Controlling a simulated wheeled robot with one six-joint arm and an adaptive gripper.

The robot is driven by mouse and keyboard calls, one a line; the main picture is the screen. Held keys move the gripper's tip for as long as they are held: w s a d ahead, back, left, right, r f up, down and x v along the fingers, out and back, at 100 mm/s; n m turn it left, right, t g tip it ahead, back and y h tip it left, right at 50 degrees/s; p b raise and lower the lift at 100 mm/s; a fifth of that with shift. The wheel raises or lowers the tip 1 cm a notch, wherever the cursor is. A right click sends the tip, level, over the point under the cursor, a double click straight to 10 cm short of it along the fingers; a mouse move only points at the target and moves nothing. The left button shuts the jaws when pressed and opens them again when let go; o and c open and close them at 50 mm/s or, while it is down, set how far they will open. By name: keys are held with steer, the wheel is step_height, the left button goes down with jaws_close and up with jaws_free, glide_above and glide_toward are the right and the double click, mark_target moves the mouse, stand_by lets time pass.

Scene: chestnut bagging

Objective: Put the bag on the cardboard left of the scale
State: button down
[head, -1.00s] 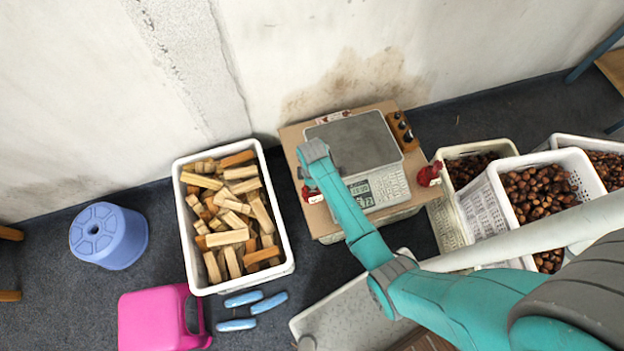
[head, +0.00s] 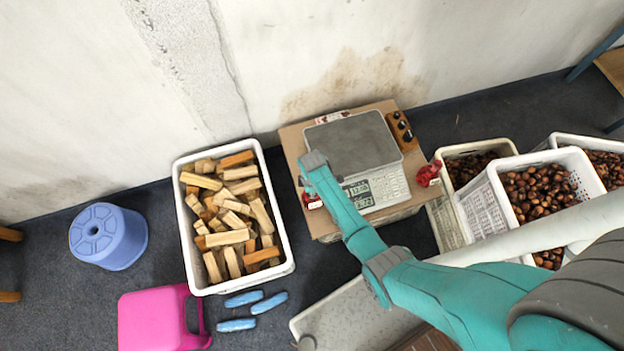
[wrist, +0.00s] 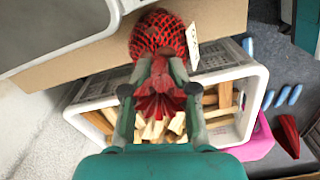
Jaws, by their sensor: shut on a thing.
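A red net bag (wrist: 157,33) with dark contents and a white tag is held at its gathered neck by my gripper (wrist: 160,68), seen in the wrist view. In the head view only a bit of red shows beside my arm, at the left side of the scale (head: 352,142). The brown cardboard (head: 294,140) lies under the scale and shows as a strip left of it; it also shows in the wrist view (wrist: 222,17). The bag overlaps the cardboard strip in the wrist view; I cannot tell whether it touches it. My arm hides the gripper in the head view.
A white crate of wood blocks (head: 187,240) stands close left of the cardboard. Another red bag (head: 429,174) is at the scale's right. An orange-brown box (head: 402,130) stands behind it. Crates of chestnuts (head: 487,212) are at the right. A blue stool (head: 108,236) is far left.

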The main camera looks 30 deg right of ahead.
steer(key=c, duration=0.9)
jaws_free()
step_height(320, 180, up, 12)
steer(key=shift+r, duration=0.1)
